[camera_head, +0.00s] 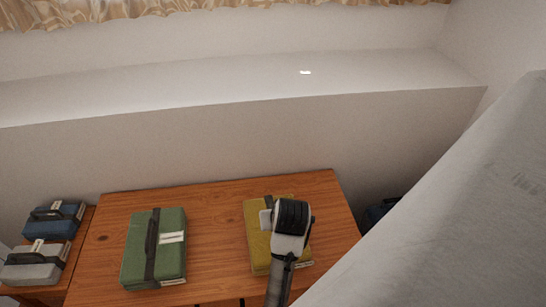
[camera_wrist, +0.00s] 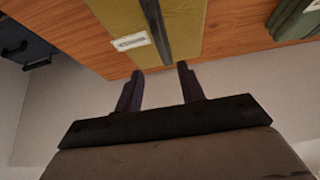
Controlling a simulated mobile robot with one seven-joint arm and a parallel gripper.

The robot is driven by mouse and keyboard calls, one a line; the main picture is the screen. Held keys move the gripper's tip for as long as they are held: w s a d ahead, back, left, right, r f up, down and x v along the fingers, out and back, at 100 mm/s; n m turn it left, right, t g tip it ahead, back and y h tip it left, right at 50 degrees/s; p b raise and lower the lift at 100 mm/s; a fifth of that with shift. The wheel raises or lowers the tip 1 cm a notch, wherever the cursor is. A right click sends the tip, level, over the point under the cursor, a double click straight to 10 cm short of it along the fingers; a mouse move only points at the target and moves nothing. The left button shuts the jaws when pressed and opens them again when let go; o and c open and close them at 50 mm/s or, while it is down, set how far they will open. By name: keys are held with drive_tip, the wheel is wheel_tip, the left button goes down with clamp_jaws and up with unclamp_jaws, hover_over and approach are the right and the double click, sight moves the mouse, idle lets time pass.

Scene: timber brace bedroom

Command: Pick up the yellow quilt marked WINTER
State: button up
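The yellow quilt (camera_head: 258,245) lies folded on the wooden table, right of the green one, partly hidden by my arm in the head view. It has a dark strap and a small white label, whose text is too small to read. In the wrist view, the yellow quilt (camera_wrist: 105,20) fills the top middle, with its strap running between the lines of my fingers. My gripper (camera_wrist: 160,70) is open and empty, its two dark fingers apart, with the tips near the quilt's label end. I cannot tell whether they touch it. In the head view my gripper's fingertips are hidden.
A green quilt (camera_head: 170,250) with a strap and label lies on the same table (camera_head: 215,220). Blue (camera_head: 65,220) and grey (camera_head: 35,265) strapped bundles sit at the left. A dark blue item (camera_head: 376,214) is right of the table. A wall ledge (camera_head: 200,90) runs behind.

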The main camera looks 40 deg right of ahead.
drive_tip(key=x, duration=0.5)
drive_tip(key=shift+w+p+x, duration=0.2)
drive_tip(key=shift+p+x, duration=0.45)
drive_tip(key=shift+x, duration=2.15)
drive_tip(key=shift+a+r, duration=0.1)
drive_tip(key=shift+c, duration=0.5)
clamp_jaws()
drive_tip(key=shift+r, duration=0.15)
